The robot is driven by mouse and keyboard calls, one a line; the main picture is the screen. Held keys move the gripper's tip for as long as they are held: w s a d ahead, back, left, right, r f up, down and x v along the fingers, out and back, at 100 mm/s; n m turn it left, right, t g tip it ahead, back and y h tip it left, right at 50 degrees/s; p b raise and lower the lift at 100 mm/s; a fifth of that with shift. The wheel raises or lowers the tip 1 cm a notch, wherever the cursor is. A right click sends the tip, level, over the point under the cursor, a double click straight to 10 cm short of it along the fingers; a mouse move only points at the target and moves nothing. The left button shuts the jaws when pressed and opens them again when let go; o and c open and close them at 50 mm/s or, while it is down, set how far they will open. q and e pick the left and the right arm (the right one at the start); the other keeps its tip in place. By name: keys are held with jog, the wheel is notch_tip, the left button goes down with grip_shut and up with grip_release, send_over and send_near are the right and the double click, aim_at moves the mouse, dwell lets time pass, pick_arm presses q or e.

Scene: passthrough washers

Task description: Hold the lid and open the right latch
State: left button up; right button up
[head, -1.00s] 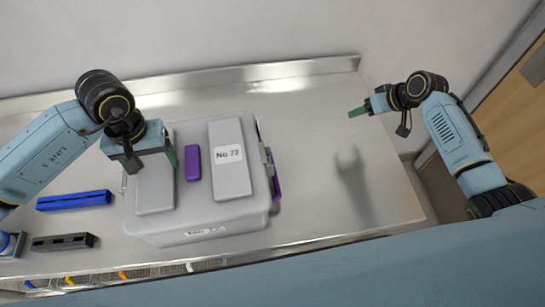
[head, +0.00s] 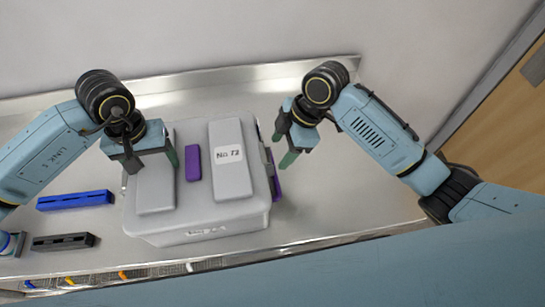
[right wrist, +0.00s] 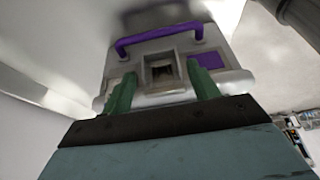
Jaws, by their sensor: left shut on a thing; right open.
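A grey box with a grey lid (head: 193,205) stands on the metal counter. The lid has two raised panels, one labelled No 72 (head: 230,165), and a purple block (head: 193,163) between them. My left gripper (head: 152,163) is shut across the left raised panel. The right latch (head: 268,158), grey beside a purple part (head: 275,182), is on the box's right side. My right gripper (head: 284,146) is open beside that side. In the right wrist view its green fingers (right wrist: 163,88) stand either side of a grey piece with a square recess (right wrist: 160,69); contact is unclear. A purple handle (right wrist: 158,38) shows beyond.
A blue bar (head: 75,200) and a black slotted bar (head: 63,242) lie left of the box. The metal counter (head: 345,195) is clear to the right. A raised metal edge and wall run along the back.

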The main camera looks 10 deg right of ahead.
aim_at(268, 160)
jog(key=shift+x, duration=2.7)
jog(key=c, duration=1.1)
